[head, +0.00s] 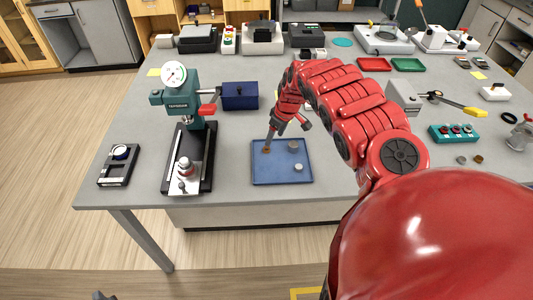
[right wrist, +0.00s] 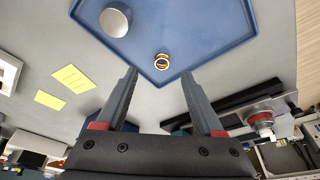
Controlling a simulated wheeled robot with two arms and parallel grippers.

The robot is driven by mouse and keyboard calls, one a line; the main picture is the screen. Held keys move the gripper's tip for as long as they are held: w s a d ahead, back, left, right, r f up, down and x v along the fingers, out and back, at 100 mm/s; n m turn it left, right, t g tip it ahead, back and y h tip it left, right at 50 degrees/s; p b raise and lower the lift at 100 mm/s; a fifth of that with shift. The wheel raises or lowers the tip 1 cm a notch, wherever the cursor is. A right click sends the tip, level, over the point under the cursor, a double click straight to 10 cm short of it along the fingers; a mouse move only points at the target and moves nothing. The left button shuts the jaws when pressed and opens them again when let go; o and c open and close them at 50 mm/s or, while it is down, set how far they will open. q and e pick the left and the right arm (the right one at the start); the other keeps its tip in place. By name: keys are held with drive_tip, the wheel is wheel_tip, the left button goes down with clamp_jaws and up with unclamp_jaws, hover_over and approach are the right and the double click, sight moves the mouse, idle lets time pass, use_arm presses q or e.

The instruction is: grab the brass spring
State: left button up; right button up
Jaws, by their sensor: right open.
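The brass spring (right wrist: 162,61) is a small gold coil near a corner of the blue tray (head: 272,175). In the right wrist view it lies just beyond my open fingertips, about midway between them, and nothing is between the fingers. In the head view the spring (head: 267,150) shows as a small brown spot at the tip of my right gripper (head: 269,139), partly hidden by it. The right wrist view shows the right gripper (right wrist: 160,74) with both fingers apart. A small grey tip at the head view's bottom left edge may be my left gripper (head: 100,296).
Two silver pieces share the tray: one (head: 293,145) near the spring, another (head: 298,167) nearer the front. A teal press with a dial (head: 178,100) stands left of the tray, a dark blue box (head: 240,96) behind it. A black frame (head: 119,165) lies far left.

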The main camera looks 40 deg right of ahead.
sight(267, 148)
drive_tip(key=x, duration=0.2)
drive_tip(key=shift+f, duration=0.25)
drive_tip(key=shift+w+a+f+p, duration=0.25)
drive_tip(key=shift+w+f+p, duration=0.05)
drive_tip(key=shift+p, duration=0.1)
drive_tip(key=shift+w+a+f+p, duration=0.25)
drive_tip(key=shift+w+f, duration=0.1)
drive_tip(key=shift+f, duration=0.25)
drive_tip(key=shift+w+a+f+p, duration=0.15)
drive_tip(key=shift+w+f+p, duration=0.15)
drive_tip(key=shift+f, duration=0.3)
drive_tip(key=shift+w+f, duration=0.2)
drive_tip(key=shift+f, duration=0.1)
drive_tip(key=shift+d+f, duration=0.15)
drive_tip(key=shift+f, duration=0.35)
clamp_jaws()
